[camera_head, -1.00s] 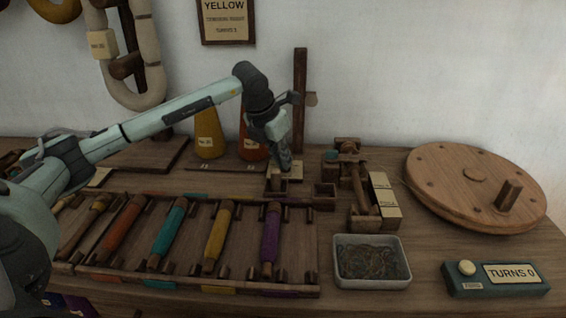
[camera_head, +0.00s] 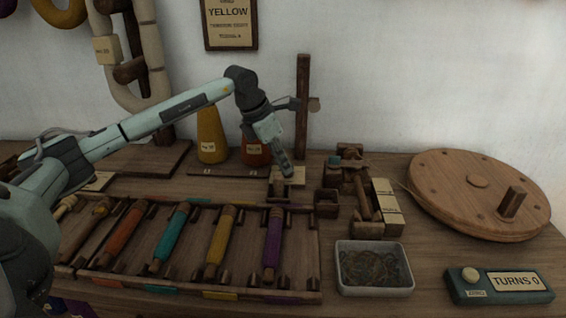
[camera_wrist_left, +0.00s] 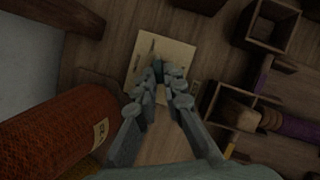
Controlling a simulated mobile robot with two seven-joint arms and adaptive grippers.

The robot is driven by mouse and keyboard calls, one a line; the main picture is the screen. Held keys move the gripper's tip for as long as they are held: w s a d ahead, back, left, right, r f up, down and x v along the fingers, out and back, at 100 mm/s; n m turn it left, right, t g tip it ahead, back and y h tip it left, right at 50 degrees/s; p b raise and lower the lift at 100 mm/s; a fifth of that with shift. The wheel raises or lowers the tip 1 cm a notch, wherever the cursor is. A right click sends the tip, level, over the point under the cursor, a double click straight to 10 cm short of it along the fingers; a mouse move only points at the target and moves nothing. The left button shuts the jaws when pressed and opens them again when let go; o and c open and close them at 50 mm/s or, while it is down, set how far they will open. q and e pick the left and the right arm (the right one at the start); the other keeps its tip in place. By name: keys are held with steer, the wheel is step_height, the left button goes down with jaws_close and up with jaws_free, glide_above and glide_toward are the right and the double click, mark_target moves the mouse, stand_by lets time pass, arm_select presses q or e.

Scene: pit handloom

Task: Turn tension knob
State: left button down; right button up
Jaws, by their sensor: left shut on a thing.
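My left gripper (camera_head: 286,172) points down over a small pale-topped block (camera_head: 297,182) at the foot of a dark upright post (camera_head: 303,105). In the left wrist view its fingers (camera_wrist_left: 168,70) are close together above the pale plate (camera_wrist_left: 183,52) with faint markings. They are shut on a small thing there. That thing is mostly hidden by the fingers, so I cannot make out the knob's shape or how far it is turned. My right gripper is not in view.
Orange (camera_head: 254,150) and yellow (camera_head: 211,135) cones stand left of the gripper. A rack of coloured bobbins (camera_head: 312,262) lies in front. A wooden wheel (camera_head: 450,185), a grey tray (camera_head: 377,291) and a counter box (camera_head: 470,293) reading "TURNS 0" are to the right.

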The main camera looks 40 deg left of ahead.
arm_select(q)
steer(key=c, duration=1.6)
jaws_free()
steer(key=v, duration=1.2)
steer(key=shift+s, duration=0.1)
